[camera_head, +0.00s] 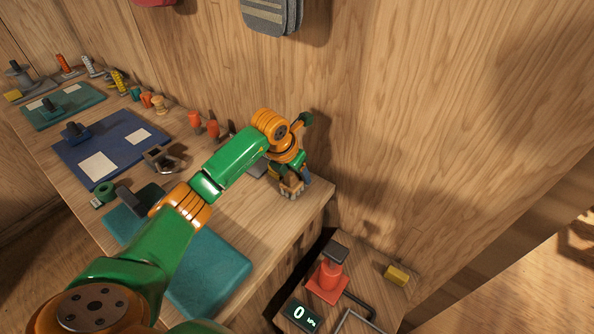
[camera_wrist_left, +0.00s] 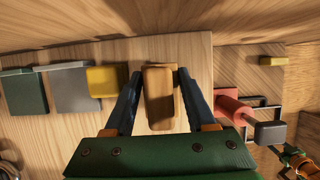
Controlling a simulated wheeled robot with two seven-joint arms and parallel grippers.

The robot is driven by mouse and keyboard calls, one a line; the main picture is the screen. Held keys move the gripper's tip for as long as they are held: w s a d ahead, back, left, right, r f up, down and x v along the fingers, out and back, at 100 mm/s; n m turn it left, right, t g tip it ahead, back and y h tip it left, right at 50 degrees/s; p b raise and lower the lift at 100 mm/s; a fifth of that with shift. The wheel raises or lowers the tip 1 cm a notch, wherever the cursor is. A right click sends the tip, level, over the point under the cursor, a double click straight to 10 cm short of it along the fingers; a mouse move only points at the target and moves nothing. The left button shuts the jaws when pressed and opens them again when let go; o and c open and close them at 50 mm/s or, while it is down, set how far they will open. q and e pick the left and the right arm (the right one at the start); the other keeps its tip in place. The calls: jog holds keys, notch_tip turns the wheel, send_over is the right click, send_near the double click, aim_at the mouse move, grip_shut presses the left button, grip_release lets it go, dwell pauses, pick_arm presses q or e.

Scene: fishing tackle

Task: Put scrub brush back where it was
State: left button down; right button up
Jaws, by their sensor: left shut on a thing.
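The scrub brush is a tan wooden block (camera_wrist_left: 160,97) between my left fingers in the left wrist view. It also shows in the head view (camera_head: 291,188), close to the right end of the workbench and near the wall. My left gripper (camera_wrist_left: 156,80) is shut on it, with a dark finger on each side, and points down. I cannot tell whether the brush touches the bench top or hangs just above it. A green and orange part, likely of my right arm, shows small at the lower right of the wrist view; its jaws cannot be made out.
Beside the brush, a yellow block (camera_wrist_left: 107,81), a grey block (camera_wrist_left: 75,90) and a green block (camera_wrist_left: 24,92) stand in a row. A lower surface to the right holds a red device (camera_head: 327,283) and a yellow block (camera_head: 397,275). A teal mat (camera_head: 205,275) lies on the bench.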

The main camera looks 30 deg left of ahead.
pick_arm(q)
jog(key=shift+f, duration=0.1)
jog(key=shift+f, duration=0.15)
jog(key=shift+c, duration=1.1)
grip_release()
jog(key=shift+r, duration=0.2)
jog(key=shift+r, duration=0.3)
jog(key=v, duration=1.1)
jog(key=shift+s+r, duration=0.15)
jog(key=shift+r, duration=0.05)
